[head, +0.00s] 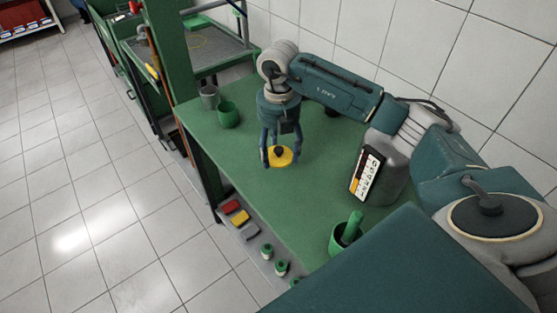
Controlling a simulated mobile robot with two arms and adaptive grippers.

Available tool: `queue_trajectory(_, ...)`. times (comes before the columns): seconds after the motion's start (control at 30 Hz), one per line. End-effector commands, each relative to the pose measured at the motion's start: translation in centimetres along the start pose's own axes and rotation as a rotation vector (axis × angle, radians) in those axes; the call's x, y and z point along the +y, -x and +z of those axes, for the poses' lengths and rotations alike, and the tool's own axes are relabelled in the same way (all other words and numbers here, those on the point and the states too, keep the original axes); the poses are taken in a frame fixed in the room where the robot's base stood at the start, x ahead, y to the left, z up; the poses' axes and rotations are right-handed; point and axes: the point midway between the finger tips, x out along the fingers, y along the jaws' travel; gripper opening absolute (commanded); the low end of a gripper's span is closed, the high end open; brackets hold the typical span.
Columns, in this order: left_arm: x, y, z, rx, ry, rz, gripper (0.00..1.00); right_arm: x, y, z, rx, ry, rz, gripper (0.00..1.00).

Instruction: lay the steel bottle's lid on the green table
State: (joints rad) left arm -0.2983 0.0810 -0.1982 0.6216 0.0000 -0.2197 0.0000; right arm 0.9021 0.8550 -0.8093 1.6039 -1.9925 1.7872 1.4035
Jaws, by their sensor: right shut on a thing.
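My right gripper (280,155) points down over the middle of the green table (235,160). Its fingers are shut on a round yellow lid with a dark knob in its centre (287,160). The lid lies flat, at or just above the table top; I cannot tell whether it touches. My left gripper is not in view.
A green cup (229,115) and a grey cup (209,97) stand at the table's far left corner. A green container (345,238) stands at the near edge. A lower shelf holds red and yellow boxes (230,208) and small green-topped jars. Table room around the lid is clear.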

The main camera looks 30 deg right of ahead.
Motion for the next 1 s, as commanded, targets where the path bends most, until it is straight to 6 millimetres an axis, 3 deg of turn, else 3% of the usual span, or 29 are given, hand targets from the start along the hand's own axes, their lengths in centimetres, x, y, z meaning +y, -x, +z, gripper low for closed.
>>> queue_trajectory(0.4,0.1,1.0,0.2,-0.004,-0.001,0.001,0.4,0.0,-4.7,-0.1,0.001,0.001,-0.001,0.43)
queue_trajectory(0.8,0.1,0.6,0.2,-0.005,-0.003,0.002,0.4,0.0,-5.3,0.0,-0.001,0.001,0.001,0.43)
queue_trajectory(0.83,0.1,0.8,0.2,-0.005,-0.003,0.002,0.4,0.0,-5.2,0.0,-0.001,0.001,0.001,0.67)
queue_trajectory(0.9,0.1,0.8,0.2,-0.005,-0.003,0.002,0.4,0.0,-5.2,0.0,-0.001,0.001,0.001,0.8)
queue_trajectory(1.0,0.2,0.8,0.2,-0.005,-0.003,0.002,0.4,0.0,-5.2,0.0,-0.001,0.001,0.001,0.8)
